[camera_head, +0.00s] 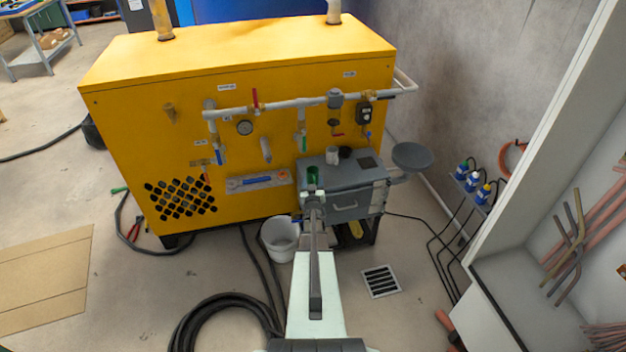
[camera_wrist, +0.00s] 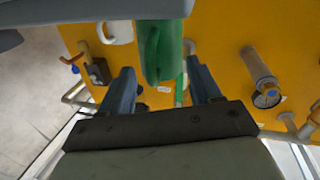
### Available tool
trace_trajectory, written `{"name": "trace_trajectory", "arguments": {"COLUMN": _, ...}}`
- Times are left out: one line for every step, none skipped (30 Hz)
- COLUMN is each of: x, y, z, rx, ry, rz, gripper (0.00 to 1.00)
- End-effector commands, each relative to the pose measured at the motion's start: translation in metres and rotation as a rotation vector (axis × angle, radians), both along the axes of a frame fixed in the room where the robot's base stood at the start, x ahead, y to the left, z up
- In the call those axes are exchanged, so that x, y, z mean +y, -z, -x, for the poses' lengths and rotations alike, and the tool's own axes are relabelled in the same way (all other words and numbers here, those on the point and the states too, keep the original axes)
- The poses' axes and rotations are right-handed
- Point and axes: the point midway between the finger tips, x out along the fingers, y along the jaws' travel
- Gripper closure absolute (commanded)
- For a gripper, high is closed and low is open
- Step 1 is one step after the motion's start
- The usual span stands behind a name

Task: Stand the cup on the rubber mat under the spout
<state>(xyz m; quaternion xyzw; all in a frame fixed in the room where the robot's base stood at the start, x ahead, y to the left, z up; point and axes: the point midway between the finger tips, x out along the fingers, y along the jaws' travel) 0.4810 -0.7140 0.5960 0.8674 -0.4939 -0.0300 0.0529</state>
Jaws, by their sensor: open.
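A green cup (camera_head: 313,174) stands on the grey cabinet top at its left front. In the wrist view the green cup (camera_wrist: 163,45) shows large between my gripper's two fingers, its handle towards the left. My gripper (camera_head: 313,197) is open around or just short of the cup; contact cannot be told. A white mug (camera_head: 331,156) stands behind it, also in the wrist view (camera_wrist: 116,32). A dark square patch (camera_head: 367,162), seemingly the rubber mat, lies on the cabinet top at the right. A small blue-tipped outlet (camera_head: 368,135), perhaps the spout, hangs above it.
The grey cabinet (camera_head: 345,198) stands against the yellow tank (camera_head: 240,75). A black round object (camera_head: 345,152) sits between mug and mat. Pipes and valves (camera_head: 290,105) overhang the back. A grey dish (camera_head: 412,156) juts out right. A white bucket (camera_head: 280,238) stands on the floor.

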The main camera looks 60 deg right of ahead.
Motion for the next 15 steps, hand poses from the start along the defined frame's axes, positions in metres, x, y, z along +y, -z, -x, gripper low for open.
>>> {"name": "trace_trajectory", "arguments": {"x": -0.0042, "y": 0.0006, "z": -0.0024, "rx": 0.0, "ry": 0.0, "rz": 0.0, "gripper": 0.37}}
{"name": "trace_trajectory", "arguments": {"x": -0.0048, "y": 0.0004, "z": -0.0028, "rx": 0.0, "ry": 0.0, "rz": 0.0, "gripper": 0.37}}
{"name": "trace_trajectory", "arguments": {"x": -0.005, "y": 0.0003, "z": -0.0028, "rx": 0.001, "ry": 0.0, "rz": -0.001, "gripper": 0.37}}
{"name": "trace_trajectory", "arguments": {"x": -0.0048, "y": 0.0001, "z": -0.0027, "rx": 0.001, "ry": 0.0, "rz": -0.001, "gripper": 0.37}}
{"name": "trace_trajectory", "arguments": {"x": -0.0045, "y": 0.0001, "z": -0.0026, "rx": 0.001, "ry": 0.0, "rz": -0.001, "gripper": 0.37}}
{"name": "trace_trajectory", "arguments": {"x": -0.0043, "y": 0.0001, "z": -0.0024, "rx": 0.001, "ry": 0.0, "rz": -0.001, "gripper": 0.37}}
{"name": "trace_trajectory", "arguments": {"x": -0.0042, "y": 0.0001, "z": -0.0024, "rx": 0.001, "ry": 0.0, "rz": -0.001, "gripper": 0.37}}
{"name": "trace_trajectory", "arguments": {"x": -0.0042, "y": 0.0, "z": -0.0024, "rx": 0.001, "ry": 0.0, "rz": -0.001, "gripper": 0.37}}
{"name": "trace_trajectory", "arguments": {"x": -0.0041, "y": 0.0, "z": -0.0023, "rx": 0.001, "ry": 0.0, "rz": -0.001, "gripper": 0.4}}
{"name": "trace_trajectory", "arguments": {"x": -0.0041, "y": 0.0, "z": -0.0023, "rx": 0.001, "ry": 0.0, "rz": -0.001, "gripper": 0.43}}
{"name": "trace_trajectory", "arguments": {"x": -0.0041, "y": 0.0001, "z": -0.0023, "rx": 0.001, "ry": 0.0, "rz": -0.001, "gripper": 0.45}}
{"name": "trace_trajectory", "arguments": {"x": -0.0041, "y": 0.0001, "z": -0.0023, "rx": 0.001, "ry": 0.0, "rz": -0.001, "gripper": 0.49}}
{"name": "trace_trajectory", "arguments": {"x": -0.0041, "y": 0.0001, "z": -0.0023, "rx": 0.0, "ry": 0.0, "rz": 0.0, "gripper": 0.52}}
{"name": "trace_trajectory", "arguments": {"x": -0.0041, "y": 0.0001, "z": -0.0023, "rx": 0.001, "ry": 0.0, "rz": -0.001, "gripper": 0.55}}
{"name": "trace_trajectory", "arguments": {"x": -0.0041, "y": 0.0001, "z": -0.0023, "rx": 0.0, "ry": 0.0, "rz": 0.0, "gripper": 0.59}}
